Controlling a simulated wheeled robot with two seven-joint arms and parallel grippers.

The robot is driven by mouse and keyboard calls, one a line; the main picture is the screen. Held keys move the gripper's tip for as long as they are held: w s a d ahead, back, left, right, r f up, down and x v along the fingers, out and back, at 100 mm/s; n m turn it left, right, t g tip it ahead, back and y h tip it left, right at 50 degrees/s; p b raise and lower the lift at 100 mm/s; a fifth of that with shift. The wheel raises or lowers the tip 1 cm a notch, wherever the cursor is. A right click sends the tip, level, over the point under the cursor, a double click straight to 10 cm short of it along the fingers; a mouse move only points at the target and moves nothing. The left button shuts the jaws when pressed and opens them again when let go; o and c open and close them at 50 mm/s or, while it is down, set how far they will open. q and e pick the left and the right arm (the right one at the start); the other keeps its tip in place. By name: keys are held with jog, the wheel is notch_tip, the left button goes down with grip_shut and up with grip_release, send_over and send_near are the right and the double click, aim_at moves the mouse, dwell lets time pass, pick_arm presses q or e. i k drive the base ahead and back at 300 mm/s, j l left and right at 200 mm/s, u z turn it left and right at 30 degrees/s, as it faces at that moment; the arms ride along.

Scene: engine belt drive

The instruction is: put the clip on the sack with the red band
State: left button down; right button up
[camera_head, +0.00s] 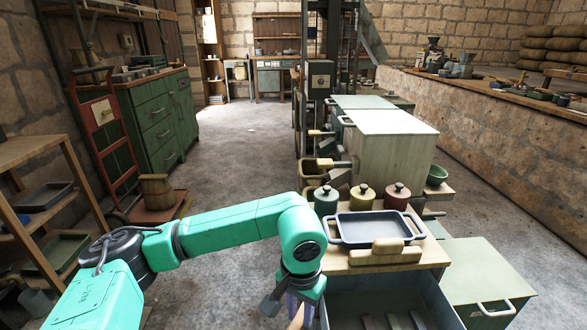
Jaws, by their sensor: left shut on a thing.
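My left gripper (299,303) points down at the bottom of the view, just left of the open drawer. It is shut on a small tan piece (297,319), which is mostly cut off by the lower edge, so I cannot tell if it is the clip. A brown sack-like bundle (157,191) stands on the floor end of a red hand truck at the left. Several tan sacks (552,46) lie stacked at the far right. I can make out no red band on any of them. My right gripper is out of view.
A grey-blue tray (374,228) and three lidded pots, one of them green (326,200), stand on a wooden top right of my gripper. Below it is an open drawer (346,305). A green cabinet (160,122) stands at the left. The middle floor is clear.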

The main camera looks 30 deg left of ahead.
aim_at(157, 175)
jog(key=j, duration=0.5)
jog(key=i+j+u, duration=0.1)
jog(key=j, duration=0.4)
jog(key=i+j, duration=0.1)
jog(key=j, duration=0.4)
jog(key=i+j, duration=0.1)
jog(key=j, duration=0.4)
jog(key=j+u, duration=0.1)
jog(key=j, duration=0.4)
jog(key=i+j, duration=0.4)
jog(key=j, duration=0.25)
jog(key=i+j+u, duration=0.1)
jog(key=i+j, duration=0.3)
jog(key=j, duration=0.25)
jog(key=i+j, duration=0.4)
jog(key=j, duration=0.2)
jog(key=i+j+u, duration=0.15)
jog(key=i+j, duration=0.3)
jog(key=j, duration=0.15)
